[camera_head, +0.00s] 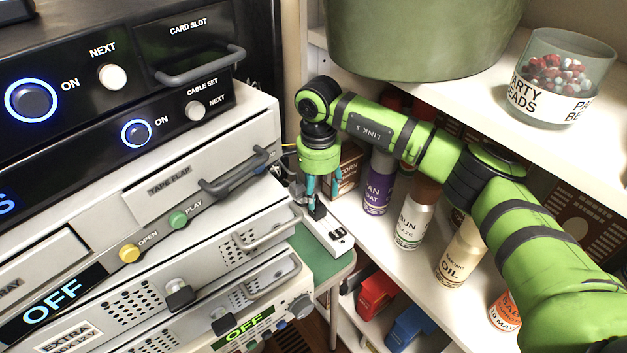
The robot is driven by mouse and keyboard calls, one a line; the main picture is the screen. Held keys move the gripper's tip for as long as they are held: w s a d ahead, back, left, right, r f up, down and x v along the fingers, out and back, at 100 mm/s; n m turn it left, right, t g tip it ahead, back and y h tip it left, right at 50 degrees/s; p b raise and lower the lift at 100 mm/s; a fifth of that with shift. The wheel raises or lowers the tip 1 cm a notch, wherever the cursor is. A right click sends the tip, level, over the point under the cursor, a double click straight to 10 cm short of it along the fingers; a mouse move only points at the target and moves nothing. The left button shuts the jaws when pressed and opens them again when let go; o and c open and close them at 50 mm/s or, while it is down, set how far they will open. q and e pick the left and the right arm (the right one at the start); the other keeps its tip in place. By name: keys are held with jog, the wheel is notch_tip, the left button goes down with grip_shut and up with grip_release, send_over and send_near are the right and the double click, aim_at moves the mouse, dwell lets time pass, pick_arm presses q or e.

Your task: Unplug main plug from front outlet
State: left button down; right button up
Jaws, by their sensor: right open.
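A white outlet strip (334,240) lies on a green surface beside the stacked devices, with at least one bare socket at its near end. A small black plug (317,211) stands at the strip's far part, just below my right gripper; whether it is fully seated I cannot tell. My right gripper (321,190) points down with its teal fingers apart, one to each side above the plug or around its top. The green wrist hides part of the area behind. My left gripper is not in view.
Stacked devices with protruding handles (240,172) stand close on the left. Bottles (415,212) and a cardboard box (349,168) stand on the white shelf to the right, close to my arm. A large green pot (420,35) and a bead glass (560,80) are above.

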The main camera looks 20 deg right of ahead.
aim_at(318, 203)
notch_tip(318, 203, down, 5)
jog(key=shift+f+p, duration=0.1)
jog(key=shift+p, duration=0.2)
jog(key=shift+s+a, duration=0.1)
jog(key=c, duration=1.1)
jog(key=o, duration=1.1)
